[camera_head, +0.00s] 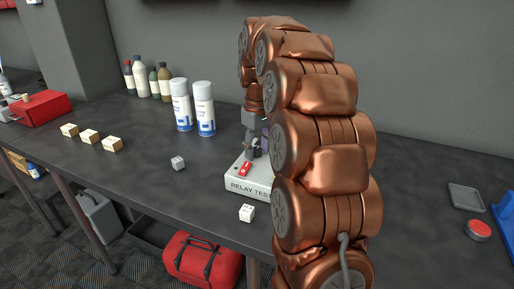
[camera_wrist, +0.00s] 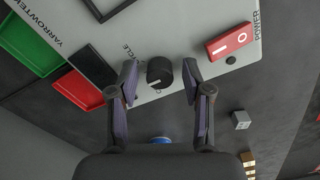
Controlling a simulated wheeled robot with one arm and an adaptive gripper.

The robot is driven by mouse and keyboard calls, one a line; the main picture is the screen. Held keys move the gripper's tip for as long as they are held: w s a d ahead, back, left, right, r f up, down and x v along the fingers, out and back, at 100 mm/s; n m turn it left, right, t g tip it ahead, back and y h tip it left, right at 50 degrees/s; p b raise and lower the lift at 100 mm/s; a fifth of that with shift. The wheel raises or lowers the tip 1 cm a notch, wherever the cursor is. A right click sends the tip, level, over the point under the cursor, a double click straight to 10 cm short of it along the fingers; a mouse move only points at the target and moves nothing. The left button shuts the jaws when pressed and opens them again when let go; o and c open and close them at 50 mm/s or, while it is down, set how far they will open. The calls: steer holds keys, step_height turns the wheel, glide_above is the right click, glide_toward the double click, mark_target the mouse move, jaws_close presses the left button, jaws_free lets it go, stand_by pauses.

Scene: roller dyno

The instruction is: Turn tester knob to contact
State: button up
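The pale relay tester (camera_head: 236,184) stands on the dark bench; my arm hides much of it in the head view. In the wrist view the tester panel (camera_wrist: 195,22) carries a round black knob (camera_wrist: 159,72) near its edge, by lettering ending in "CLE". A small pale mark shows on the knob; its setting cannot be read. My gripper (camera_wrist: 160,76) is open, with one fingertip on each side of the knob and visible gaps between. In the head view my gripper (camera_head: 254,146) is over the tester, partly hidden.
A red power switch (camera_wrist: 229,40) sits right of the knob; green (camera_wrist: 28,45) and red (camera_wrist: 77,90) panels lie left. Small cubes (camera_head: 178,162) (camera_head: 247,212) lie near the tester. Spray cans (camera_head: 204,108) stand behind. The bench's right side is mostly clear up to a grey tray (camera_head: 466,197).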

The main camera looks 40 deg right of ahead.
mark_target(257, 149)
stand_by(0.3)
steer(key=shift+r, duration=3.75)
steer(key=shift+a, duration=0.1)
